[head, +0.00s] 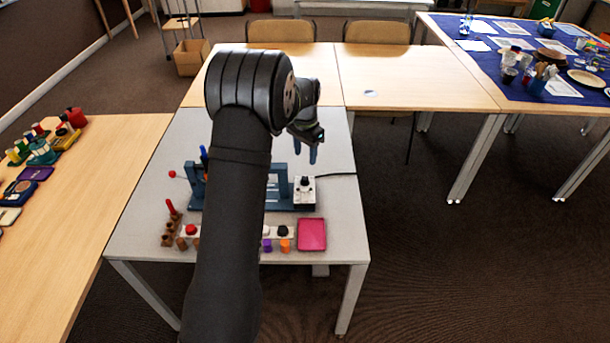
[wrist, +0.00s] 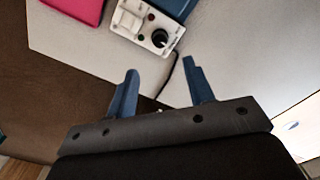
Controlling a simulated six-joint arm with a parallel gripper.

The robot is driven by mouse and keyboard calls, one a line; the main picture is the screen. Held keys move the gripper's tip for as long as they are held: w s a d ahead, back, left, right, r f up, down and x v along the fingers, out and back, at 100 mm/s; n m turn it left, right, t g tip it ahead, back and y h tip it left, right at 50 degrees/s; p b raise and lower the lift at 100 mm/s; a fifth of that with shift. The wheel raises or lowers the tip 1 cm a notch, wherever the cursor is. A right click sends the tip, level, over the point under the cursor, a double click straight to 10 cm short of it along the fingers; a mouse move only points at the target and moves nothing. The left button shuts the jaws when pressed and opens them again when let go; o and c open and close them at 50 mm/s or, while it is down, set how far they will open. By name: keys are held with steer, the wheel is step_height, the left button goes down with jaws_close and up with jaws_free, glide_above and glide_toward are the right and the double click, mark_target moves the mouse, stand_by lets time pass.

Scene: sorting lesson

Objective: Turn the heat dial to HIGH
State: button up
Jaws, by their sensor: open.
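The heat dial (wrist: 159,38) is a round black knob on a small white control box (wrist: 137,17). In the head view the box (head: 304,191) stands at the right end of a blue frame, with the dial (head: 304,182) on its top. My gripper (wrist: 158,77) is open and empty, its two blue fingers apart. In the head view my gripper (head: 305,152) hangs above and behind the box, clear of it. The dial's pointer and scale marks are too small to read.
A blue frame (head: 279,187) is partly hidden by my arm. A pink tray (head: 312,234) and several small coloured pieces lie along the front of the grey table (head: 130,215). A black cable (wrist: 174,80) runs from the box. The table behind the box is clear.

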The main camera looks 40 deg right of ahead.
mark_target(305, 178)
step_height(305, 178, down, 10)
stand_by(0.3)
steer(key=shift+c, duration=0.2)
steer(key=c, duration=0.9)
